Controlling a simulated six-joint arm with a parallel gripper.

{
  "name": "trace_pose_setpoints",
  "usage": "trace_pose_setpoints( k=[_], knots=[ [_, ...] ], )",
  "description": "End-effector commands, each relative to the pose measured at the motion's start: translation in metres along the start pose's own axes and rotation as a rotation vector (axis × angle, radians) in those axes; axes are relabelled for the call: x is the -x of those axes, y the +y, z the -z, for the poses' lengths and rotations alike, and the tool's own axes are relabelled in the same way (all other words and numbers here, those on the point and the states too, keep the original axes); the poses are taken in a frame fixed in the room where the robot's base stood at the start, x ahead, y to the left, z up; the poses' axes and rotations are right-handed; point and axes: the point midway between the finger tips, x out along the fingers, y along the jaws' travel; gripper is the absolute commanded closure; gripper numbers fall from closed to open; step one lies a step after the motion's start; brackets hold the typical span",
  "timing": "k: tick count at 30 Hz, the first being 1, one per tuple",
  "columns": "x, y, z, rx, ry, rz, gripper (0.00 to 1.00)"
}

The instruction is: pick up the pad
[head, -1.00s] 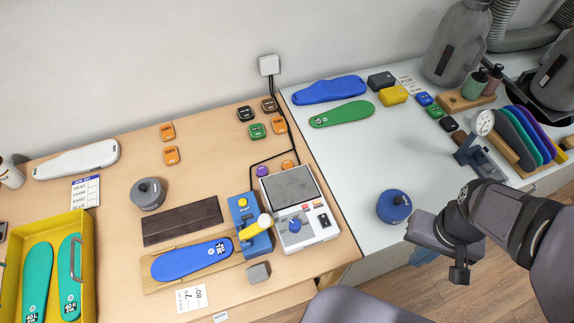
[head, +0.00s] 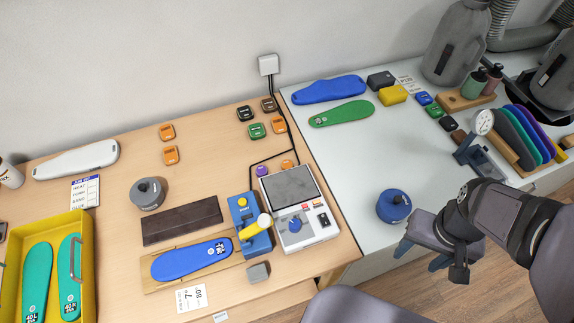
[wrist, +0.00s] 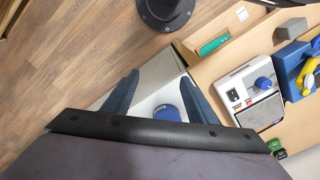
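My gripper (head: 421,256) is open and empty in the head view, past the front edge of the white table. In the wrist view my gripper (wrist: 160,98) has its two dark blue fingers spread, with a blue round knobbed piece (wrist: 166,112) showing between and beyond them. In the head view this blue piece (head: 393,206) sits on the white table, left of my gripper and apart from it. I cannot tell which thing is the pad. Small rounded square pieces lie about: orange (head: 171,155), black (head: 245,114), green (head: 257,130) and blue (head: 424,99).
A white machine (head: 322,225) and a blue clamp (head: 258,243) stand near the wooden table's front. A dial gauge (head: 483,122) and a rack of insoles (head: 524,165) stand behind my arm. A yellow tray (head: 85,290) is far left. The white table's middle is mostly clear.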

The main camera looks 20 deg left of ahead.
Motion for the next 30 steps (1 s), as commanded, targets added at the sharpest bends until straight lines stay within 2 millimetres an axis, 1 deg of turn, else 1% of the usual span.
trace_pose_setpoints(
  k=[5, 9, 11, 14, 16, 17, 18, 20, 21, 23, 24, 26, 27, 29, 30],
  knots=[
    [0.000, 0.000, 0.000, 0.000, 0.000, 0.000, 0.47],
    [-0.001, -0.004, 0.010, 0.015, 0.002, 0.000, 0.47],
    [-0.001, -0.009, 0.019, 0.029, 0.004, -0.001, 0.47],
    [-0.001, -0.022, 0.045, 0.067, 0.013, -0.001, 0.47],
    [-0.003, -0.037, 0.068, 0.104, 0.018, -0.001, 0.47],
    [-0.004, -0.045, 0.079, 0.121, 0.022, -0.001, 0.47],
    [-0.005, -0.058, 0.094, 0.145, 0.027, -0.001, 0.47],
    [-0.008, -0.079, 0.116, 0.184, 0.034, 0.000, 0.47],
    [-0.011, -0.095, 0.130, 0.211, 0.037, 0.000, 0.47],
    [-0.015, -0.121, 0.149, 0.250, 0.045, 0.002, 0.47],
    [-0.019, -0.139, 0.160, 0.276, 0.051, 0.003, 0.47],
    [-0.025, -0.168, 0.175, 0.315, 0.059, 0.005, 0.47],
    [-0.029, -0.188, 0.184, 0.341, 0.064, 0.007, 0.47],
    [-0.037, -0.218, 0.194, 0.380, 0.072, 0.010, 0.47],
    [-0.042, -0.239, 0.199, 0.405, 0.078, 0.012, 0.47]
  ],
)
